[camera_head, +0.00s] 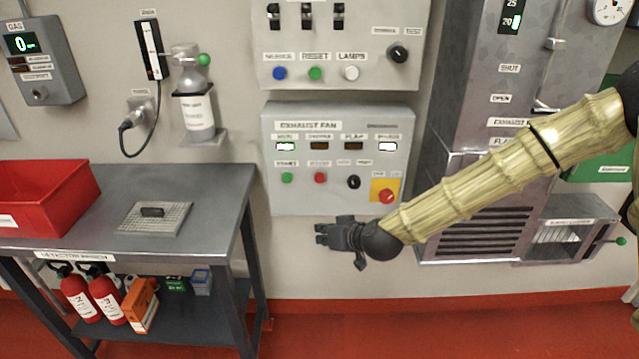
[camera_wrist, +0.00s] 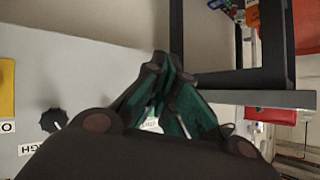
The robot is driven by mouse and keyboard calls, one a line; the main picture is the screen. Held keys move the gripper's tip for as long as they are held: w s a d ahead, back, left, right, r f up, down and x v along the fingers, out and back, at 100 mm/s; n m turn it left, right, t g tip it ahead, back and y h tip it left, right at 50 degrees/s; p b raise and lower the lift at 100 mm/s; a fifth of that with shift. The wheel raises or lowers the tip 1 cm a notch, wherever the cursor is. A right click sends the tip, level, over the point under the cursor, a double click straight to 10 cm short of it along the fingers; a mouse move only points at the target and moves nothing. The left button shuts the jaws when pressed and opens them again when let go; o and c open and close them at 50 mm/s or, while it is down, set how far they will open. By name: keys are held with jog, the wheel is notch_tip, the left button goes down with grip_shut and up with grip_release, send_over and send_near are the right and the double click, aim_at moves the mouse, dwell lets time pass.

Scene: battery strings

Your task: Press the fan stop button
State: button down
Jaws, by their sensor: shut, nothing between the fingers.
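The exhaust fan panel (camera_head: 338,160) is a grey box on the wall in the head view. Its lower row has a green button (camera_head: 287,178), a red button (camera_head: 320,178), a black knob (camera_head: 353,182) and a larger red button on a yellow plate (camera_head: 386,196). The label over the small red button is too blurred to read surely. My gripper (camera_head: 325,234) is shut and empty, just below the panel and apart from its buttons. The wrist view shows the shut fingers (camera_wrist: 158,85), with the black knob (camera_wrist: 54,120) and part of the yellow plate (camera_wrist: 6,88) at the left.
A metal table (camera_head: 215,190) with a red bin (camera_head: 45,195) and a mesh pad (camera_head: 155,218) stands left of my gripper. Another panel (camera_head: 335,75) with switches and buttons is above. A grey cabinet (camera_head: 470,170) stands right, partly behind my arm. The wall below the panel is bare.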

aim_at(320, 178)
jog(key=w+r+t, duration=0.1)
jog(key=w+r, duration=0.2)
jog(key=r, duration=0.2)
jog(key=shift+a+y, duration=0.15)
jog(key=shift+y, duration=0.25)
jog(key=w, duration=0.8)
jog(key=shift+w+b, duration=0.4)
jog(key=shift+b, duration=0.05)
jog(key=shift+w, duration=0.1)
dwell(1.0)
jog(key=shift+w, duration=0.3)
